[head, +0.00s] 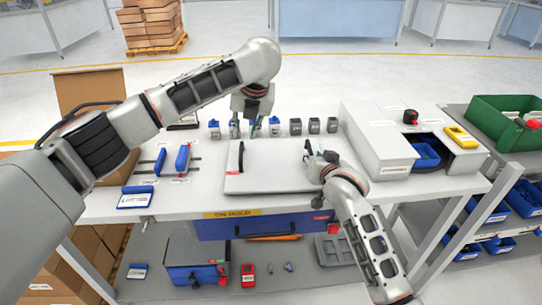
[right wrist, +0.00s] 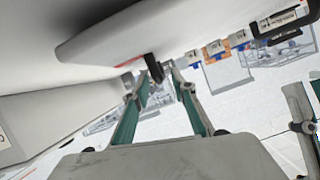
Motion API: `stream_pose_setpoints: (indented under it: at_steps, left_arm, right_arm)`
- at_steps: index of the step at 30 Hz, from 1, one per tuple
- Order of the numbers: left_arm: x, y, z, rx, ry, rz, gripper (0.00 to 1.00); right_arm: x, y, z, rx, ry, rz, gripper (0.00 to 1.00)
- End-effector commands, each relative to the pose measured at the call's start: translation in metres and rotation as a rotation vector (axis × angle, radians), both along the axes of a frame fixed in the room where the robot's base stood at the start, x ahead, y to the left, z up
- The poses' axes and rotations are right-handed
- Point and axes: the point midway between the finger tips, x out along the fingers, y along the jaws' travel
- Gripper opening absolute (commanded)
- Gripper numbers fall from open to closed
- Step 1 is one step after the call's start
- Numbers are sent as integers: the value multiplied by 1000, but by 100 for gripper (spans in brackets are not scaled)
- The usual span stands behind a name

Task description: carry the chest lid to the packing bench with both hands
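The chest lid (head: 272,172) is a pale flat panel lying on the workbench, with a dark upright handle at its left (head: 241,155) and another near its right end. My left gripper (head: 248,133) points down just behind the lid's back edge, apart from the left handle; its fingers look spread and empty. My right gripper (head: 312,152) is at the right handle. In the right wrist view its teal fingers (right wrist: 158,78) are apart, with the black handle (right wrist: 154,68) near and between their tips; contact cannot be told. The packing bench cannot be clearly identified.
Several small blue and grey holders (head: 295,127) stand in a row behind the lid. A grey cabinet with a blue bin (head: 426,155) is at the right. Blue tools (head: 183,158) lie at the left. A green crate (head: 500,118) sits on the right shelf. Open floor lies behind the workbench.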

Motion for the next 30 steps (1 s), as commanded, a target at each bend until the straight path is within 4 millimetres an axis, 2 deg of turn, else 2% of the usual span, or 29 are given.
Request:
stream_pose_setpoints:
  at_steps: [9, 15, 21, 30]
  left_arm:
    - [0, 0, 0, 0, 0, 0, 25]
    - [0, 0, 0, 0, 0, 0, 25]
    - [0, 0, -1, 0, 0, 0, 25]
    - [0, 0, -1, 0, 0, 0, 25]
  right_arm:
    - [-53, -11, 21, 4, 0, -2, 26]
    - [-79, -16, 32, 3, -1, 0, 26]
    - [-89, -19, 37, 2, 0, -1, 26]
    - [-90, -19, 37, 1, -1, -1, 26]
